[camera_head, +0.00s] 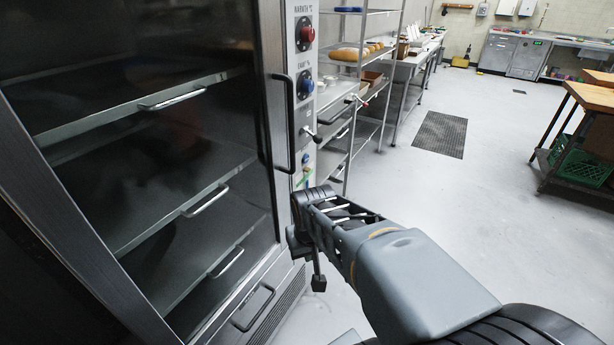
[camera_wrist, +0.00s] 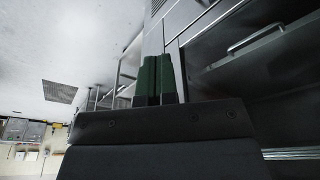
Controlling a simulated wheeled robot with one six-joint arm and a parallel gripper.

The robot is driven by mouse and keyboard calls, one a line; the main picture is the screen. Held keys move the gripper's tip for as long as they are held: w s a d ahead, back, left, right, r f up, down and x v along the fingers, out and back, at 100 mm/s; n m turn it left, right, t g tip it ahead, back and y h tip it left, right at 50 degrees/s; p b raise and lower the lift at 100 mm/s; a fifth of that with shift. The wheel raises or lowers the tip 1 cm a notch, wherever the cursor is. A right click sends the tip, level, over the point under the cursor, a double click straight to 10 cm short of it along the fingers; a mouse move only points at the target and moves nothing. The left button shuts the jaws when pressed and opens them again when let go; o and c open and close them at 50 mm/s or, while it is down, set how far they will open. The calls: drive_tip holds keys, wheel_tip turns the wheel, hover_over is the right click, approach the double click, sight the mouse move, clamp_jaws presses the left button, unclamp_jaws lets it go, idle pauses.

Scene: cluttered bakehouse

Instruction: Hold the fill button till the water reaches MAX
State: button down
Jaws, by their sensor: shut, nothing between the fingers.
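A steel control panel (camera_head: 304,90) runs down beside the glass cabinet door in the head view. Low on it are a small blue round part (camera_head: 306,158) and small green and yellow parts just above my wrist. I cannot tell which is the fill button. No water level or MAX mark can be made out, and my arm hides the panel's lower end. My gripper (camera_wrist: 157,77) shows in the wrist view with two dark green fingers side by side, shut and empty. It is close to the cabinet; contact with a button cannot be seen.
The panel also has a red knob (camera_head: 305,33), a blue knob (camera_head: 305,85) and a lever (camera_head: 311,134). A dark door handle (camera_head: 284,125) stands out left of it.

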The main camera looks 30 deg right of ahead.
drive_tip(key=w+d+f+m+t+h+b, duration=0.2)
drive_tip(key=w+d+f+m+b, duration=0.2)
drive_tip(key=d, duration=0.4)
drive_tip(key=w+d+f+m+t+h+b, duration=0.25)
drive_tip(key=w+d+f+m+b, duration=0.2)
drive_tip(key=d, duration=0.25)
drive_tip(key=w+d+f+m+t+h+b, duration=0.1)
drive_tip(key=w+d+f+m+t+b, duration=0.15)
drive_tip(key=w+d+f+b, duration=0.4)
drive_tip(key=w+d+r+m+t+h, duration=0.1)
drive_tip(key=d+r+m+t+h, duration=0.1)
drive_tip(key=d+r+m+t, duration=0.3)
drive_tip(key=w+a+r+m+t+y, duration=0.2)
drive_tip(key=r+m+t, duration=0.3)
drive_tip(key=r+t, duration=0.3)
drive_tip(key=shift+w+a+r+m+y+p, duration=0.25)
drive_tip(key=shift+a+r+y, duration=0.4)
drive_tip(key=shift+r, duration=1.35)
drive_tip(key=shift+d, duration=0.1)
